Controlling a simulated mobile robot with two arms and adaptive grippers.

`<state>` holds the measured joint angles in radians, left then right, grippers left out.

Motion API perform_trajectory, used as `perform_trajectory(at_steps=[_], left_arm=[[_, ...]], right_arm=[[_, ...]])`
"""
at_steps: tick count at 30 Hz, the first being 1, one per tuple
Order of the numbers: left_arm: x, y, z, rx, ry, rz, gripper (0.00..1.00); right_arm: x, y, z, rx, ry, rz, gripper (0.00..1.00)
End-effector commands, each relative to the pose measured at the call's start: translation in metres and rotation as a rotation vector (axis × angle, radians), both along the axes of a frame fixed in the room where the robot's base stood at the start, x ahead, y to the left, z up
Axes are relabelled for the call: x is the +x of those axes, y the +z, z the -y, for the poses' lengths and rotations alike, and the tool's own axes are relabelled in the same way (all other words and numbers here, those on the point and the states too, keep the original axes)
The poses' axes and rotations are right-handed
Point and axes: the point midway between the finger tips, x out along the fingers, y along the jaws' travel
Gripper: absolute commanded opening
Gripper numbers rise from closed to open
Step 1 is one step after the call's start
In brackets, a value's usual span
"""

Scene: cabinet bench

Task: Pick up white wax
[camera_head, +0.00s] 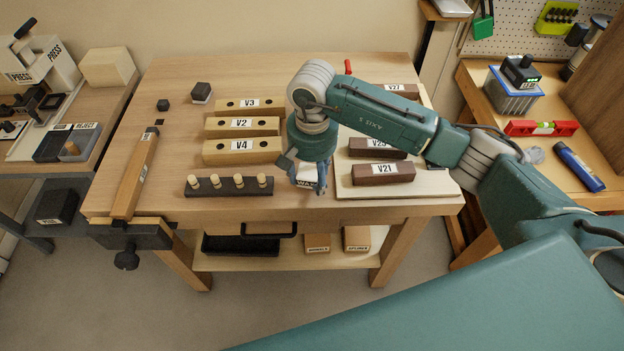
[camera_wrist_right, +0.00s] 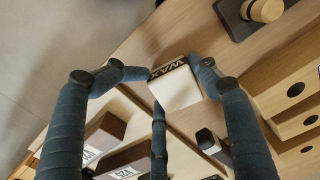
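The white wax (camera_head: 307,174) is a small pale block with a dark WAX label on its side. In the head view it is near the front of the wooden bench, between the row of pegs and the pale board. My right gripper (camera_head: 306,170) points down around it. In the right wrist view the wax (camera_wrist_right: 177,88) is between the blue fingertips of my right gripper (camera_wrist_right: 170,72), which appear to touch it on both sides. A third finger is at its lower edge. I cannot tell whether the wax is off the bench. My left gripper is not in view.
A dark peg strip (camera_head: 229,189) is just left of the wax. Wooden blocks V3, V2 and V4 (camera_head: 242,151) lie behind it. Dark blocks such as V21 (camera_head: 383,175) lie on the board at right. The bench's front edge is close.

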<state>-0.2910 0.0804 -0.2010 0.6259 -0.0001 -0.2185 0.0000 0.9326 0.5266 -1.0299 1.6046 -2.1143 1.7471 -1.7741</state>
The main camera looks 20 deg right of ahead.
Motion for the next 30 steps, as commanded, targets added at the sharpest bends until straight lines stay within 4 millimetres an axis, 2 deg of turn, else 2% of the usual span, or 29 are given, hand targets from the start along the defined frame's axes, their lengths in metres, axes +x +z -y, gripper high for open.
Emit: perform_trajectory(at_steps=[4,12,23,26,30], left_arm=[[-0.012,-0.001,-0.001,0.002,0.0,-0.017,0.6],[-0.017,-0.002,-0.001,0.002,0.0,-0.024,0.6],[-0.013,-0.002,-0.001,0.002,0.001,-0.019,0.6],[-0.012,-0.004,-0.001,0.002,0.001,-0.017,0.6],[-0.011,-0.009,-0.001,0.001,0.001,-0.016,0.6]], right_arm=[[0.0,0.001,0.0,0.0,0.0,0.001,0.59],[0.0,0.001,0.0,0.0,0.0,0.001,0.08],[0.001,0.004,0.0,0.002,0.0,0.003,0.08],[0.002,0.011,0.0,0.001,0.0,0.004,0.08],[0.002,0.03,0.0,0.001,0.001,0.006,0.08]])
